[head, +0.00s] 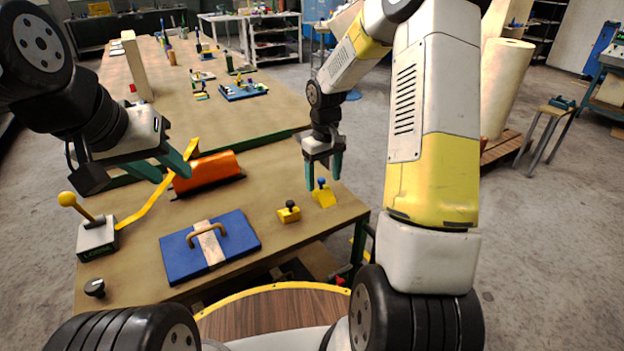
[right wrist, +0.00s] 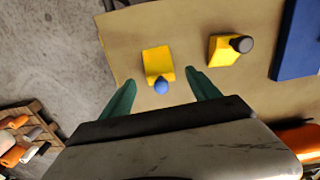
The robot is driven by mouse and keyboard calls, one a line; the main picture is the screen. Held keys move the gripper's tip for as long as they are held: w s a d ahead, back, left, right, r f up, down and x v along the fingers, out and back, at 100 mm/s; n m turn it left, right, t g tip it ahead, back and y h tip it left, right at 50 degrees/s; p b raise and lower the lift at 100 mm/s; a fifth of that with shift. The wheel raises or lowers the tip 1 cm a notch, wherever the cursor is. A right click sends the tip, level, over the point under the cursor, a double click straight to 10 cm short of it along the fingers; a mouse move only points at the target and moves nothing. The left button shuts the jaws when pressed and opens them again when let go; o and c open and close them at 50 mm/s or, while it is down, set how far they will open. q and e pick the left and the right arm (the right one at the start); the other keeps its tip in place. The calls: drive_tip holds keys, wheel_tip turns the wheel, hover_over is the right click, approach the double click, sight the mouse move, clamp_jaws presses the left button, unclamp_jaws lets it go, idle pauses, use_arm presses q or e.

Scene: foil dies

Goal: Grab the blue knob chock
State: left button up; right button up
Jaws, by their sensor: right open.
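The blue knob chock (head: 323,196) is a small yellow wedge with a blue knob, standing near the right edge of the workbench. It also shows in the right wrist view (right wrist: 158,63), ahead of and between my fingertips. My right gripper (head: 323,182) is open, its green fingers pointing down above the chock. The right wrist view shows the right gripper (right wrist: 158,82) with nothing between its fingers. My left gripper (head: 173,170) is at the left, over the bench, with its green fingers apart.
A similar yellow chock with a black knob (head: 289,212) stands just left of the blue-knobbed one. A blue plate with a handle (head: 238,233), an orange roll (head: 212,171) and a yellow-knobbed lever box (head: 97,238) are further left. The bench's right edge is close.

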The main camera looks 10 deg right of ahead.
sight(324, 181)
drive_tip(key=shift+f, duration=2)
drive_tip(key=c, duration=1.5)
drive_tip(key=shift+r, duration=0.15)
